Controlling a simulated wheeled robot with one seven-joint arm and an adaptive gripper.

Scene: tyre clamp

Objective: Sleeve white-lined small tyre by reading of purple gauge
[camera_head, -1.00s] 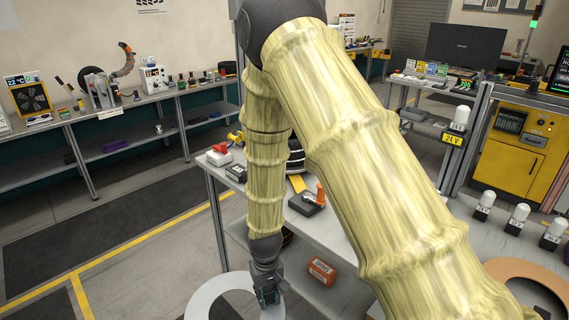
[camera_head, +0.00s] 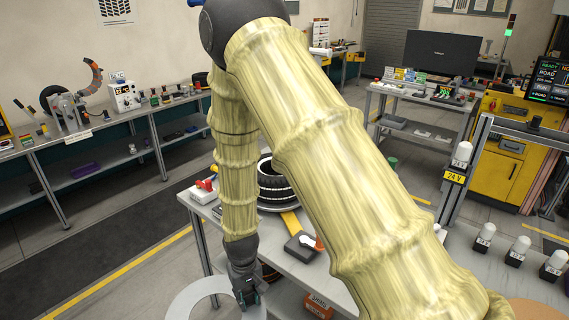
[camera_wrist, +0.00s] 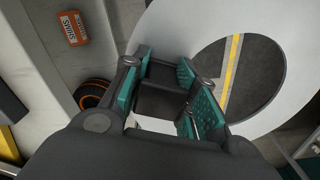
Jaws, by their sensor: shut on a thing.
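My gripper (camera_head: 247,296) hangs beside the near left side of the work table, pointing down. It is shut on a flat, wide white ring (camera_head: 182,304). In the wrist view the finger pads of my gripper (camera_wrist: 172,90) are at the ring's edge, and the white ring (camera_wrist: 180,25) shows floor through its hole. A black tyre with white marks (camera_head: 272,187) rests on a round base on the table, partly behind my arm. A dark tyre with an orange line (camera_wrist: 92,93) lies below the table top. I cannot make out a purple gauge.
The work table (camera_head: 283,258) carries a yellow-and-dark tool (camera_head: 298,236). An orange box (camera_wrist: 70,28) sits on its lower shelf. White-capped lamps (camera_head: 484,237) stand at the right. A bench (camera_head: 60,150) lines the left wall. Open floor lies between.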

